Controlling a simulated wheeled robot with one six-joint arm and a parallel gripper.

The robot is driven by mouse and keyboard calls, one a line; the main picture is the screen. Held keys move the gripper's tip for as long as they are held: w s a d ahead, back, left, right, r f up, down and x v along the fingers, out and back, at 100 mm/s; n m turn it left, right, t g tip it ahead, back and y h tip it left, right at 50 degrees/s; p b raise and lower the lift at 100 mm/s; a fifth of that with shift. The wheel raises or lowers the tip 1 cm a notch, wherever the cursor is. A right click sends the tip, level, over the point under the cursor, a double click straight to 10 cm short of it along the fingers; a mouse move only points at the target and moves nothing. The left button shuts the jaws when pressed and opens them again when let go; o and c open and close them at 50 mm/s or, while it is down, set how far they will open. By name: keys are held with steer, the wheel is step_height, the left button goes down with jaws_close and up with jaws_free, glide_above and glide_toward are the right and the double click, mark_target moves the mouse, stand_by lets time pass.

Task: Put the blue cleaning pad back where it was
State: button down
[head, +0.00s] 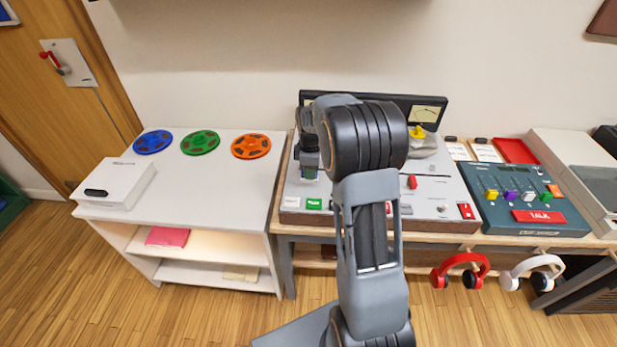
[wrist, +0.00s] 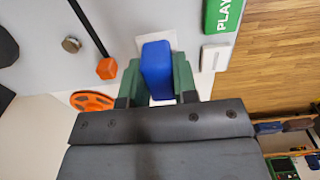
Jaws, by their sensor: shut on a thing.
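The blue cleaning pad (wrist: 157,68) is between the two dark green fingers of my gripper (wrist: 156,75) in the wrist view. My gripper is shut on it. A pale square patch (wrist: 172,40) on the grey console surface shows just past the pad's far end and partly behind it. I cannot tell whether the pad touches the surface. In the head view my gripper (head: 309,168) points down over the left end of the tape console (head: 330,190). The pad is mostly hidden there.
A green PLAY button (wrist: 222,14), a white button (wrist: 216,57) and an orange knob (wrist: 107,68) are close to the pad. Reels in blue (head: 153,141), green (head: 200,142) and orange (head: 251,146) lie on the white shelf unit (head: 225,180) at left. A mixer (head: 530,205) stands right.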

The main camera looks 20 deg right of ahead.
steer(key=shift+w+a+f, duration=0.1)
steer(key=shift+w+f, duration=0.25)
steer(key=shift+f, duration=1.55)
steer(key=shift+f, duration=0.15)
steer(key=c, duration=0.9)
jaws_free()
